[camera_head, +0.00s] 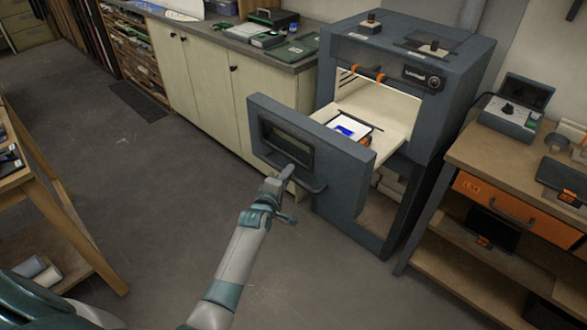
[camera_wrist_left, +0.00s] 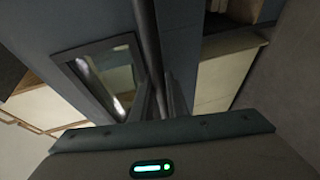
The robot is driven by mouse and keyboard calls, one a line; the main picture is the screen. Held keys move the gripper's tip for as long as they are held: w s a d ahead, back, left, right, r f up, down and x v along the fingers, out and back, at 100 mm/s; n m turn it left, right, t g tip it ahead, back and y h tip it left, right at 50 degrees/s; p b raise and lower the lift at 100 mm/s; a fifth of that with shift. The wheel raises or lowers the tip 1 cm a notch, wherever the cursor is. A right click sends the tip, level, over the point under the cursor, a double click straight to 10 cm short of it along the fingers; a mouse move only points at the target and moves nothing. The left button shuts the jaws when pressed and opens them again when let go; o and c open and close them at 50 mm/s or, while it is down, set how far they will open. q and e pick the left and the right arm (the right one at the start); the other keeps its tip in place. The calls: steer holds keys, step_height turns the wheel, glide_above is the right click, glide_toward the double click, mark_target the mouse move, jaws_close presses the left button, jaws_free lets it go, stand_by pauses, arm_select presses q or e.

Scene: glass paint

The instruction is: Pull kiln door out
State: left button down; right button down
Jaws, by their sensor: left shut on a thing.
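The dark grey kiln (camera_head: 455,90) stands at the back right with an orange-lit, pale interior. Its door (camera_head: 347,168) is a thick grey front panel with a small window. The door stands well out from the kiln body like a drawer front, with a pale shelf (camera_head: 395,122) behind it. A white and blue piece (camera_head: 348,127) lies on the shelf. My left gripper (camera_head: 287,178) is shut on the door's bar handle (camera_head: 314,187). In the left wrist view the handle (camera_wrist_left: 147,35) runs between the fingers (camera_wrist_left: 160,95). My right gripper is out of view.
A cream cabinet (camera_head: 215,95) with a grey counter runs along the left of the kiln. A wooden bench (camera_head: 480,160) with an orange drawer (camera_head: 520,205) stands close on the right. A wooden table (camera_head: 50,200) is at the left edge. The floor (camera_head: 150,190) between is clear.

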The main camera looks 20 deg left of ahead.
arm_select(q)
steer(key=shift+s+a+f, duration=0.1)
steer(key=shift+s+a, duration=0.1)
steer(key=shift+s, duration=0.35)
steer(key=shift+s+a, duration=0.2)
steer(key=shift+s, duration=0.35)
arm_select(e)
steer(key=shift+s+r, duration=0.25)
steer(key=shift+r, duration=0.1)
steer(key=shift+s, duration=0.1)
arm_select(q)
steer(key=c, duration=1.7)
jaws_free()
steer(key=shift+w, duration=0.1)
steer(key=shift+s, duration=0.2)
